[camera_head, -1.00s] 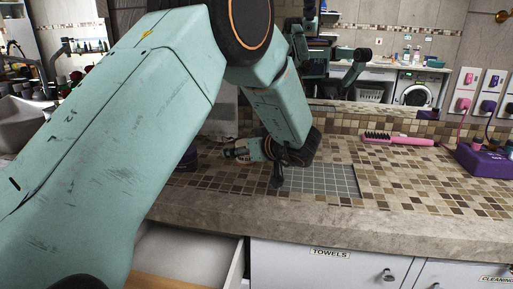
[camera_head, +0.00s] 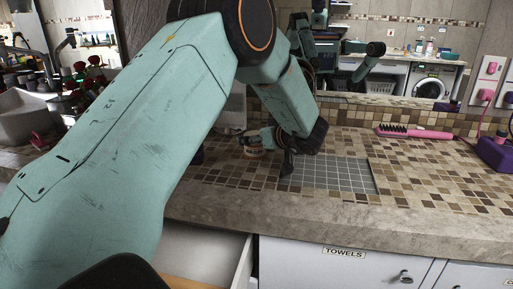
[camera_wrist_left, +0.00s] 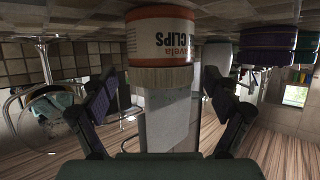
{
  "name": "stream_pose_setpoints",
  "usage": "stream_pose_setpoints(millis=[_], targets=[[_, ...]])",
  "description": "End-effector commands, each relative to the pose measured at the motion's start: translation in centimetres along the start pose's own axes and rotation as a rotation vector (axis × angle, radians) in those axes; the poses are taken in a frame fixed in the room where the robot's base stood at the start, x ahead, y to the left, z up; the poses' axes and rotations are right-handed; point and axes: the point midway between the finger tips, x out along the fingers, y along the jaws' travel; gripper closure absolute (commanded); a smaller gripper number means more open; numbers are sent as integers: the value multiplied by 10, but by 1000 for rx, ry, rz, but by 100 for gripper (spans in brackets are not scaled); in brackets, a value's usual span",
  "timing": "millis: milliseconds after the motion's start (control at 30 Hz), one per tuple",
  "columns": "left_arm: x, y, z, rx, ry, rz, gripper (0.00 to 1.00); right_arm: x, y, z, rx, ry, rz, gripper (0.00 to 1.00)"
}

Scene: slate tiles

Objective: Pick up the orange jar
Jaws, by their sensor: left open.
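The orange jar (camera_head: 254,150) stands on the tiled counter, partly hidden behind my left gripper (camera_head: 266,152) in the head view. No finger visibly touches the jar. My right gripper is not seen directly.
A pink hairbrush (camera_head: 413,132) lies at the back right, near a purple box (camera_head: 495,153). A grey grid patch (camera_head: 335,174) lies beside the gripper. An open drawer (camera_head: 205,255) is below the counter edge. Purple and green items (camera_wrist_left: 268,45) stand beside the jar in the wrist view.

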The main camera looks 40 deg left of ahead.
Motion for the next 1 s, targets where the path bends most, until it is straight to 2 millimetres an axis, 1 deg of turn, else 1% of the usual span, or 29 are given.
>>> stream_pose_setpoints(millis=[33,100,367,400,1000], targets=[[7,0,1,-1,-1,-1,12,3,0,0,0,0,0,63],[13,0,0,-1,0,0,12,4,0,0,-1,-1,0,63],[16,2,-2,2,1,4,12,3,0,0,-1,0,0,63],[16,2,-2,2,1,4,14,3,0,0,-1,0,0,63],[16,2,-2,2,0,4,64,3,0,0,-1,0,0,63]])
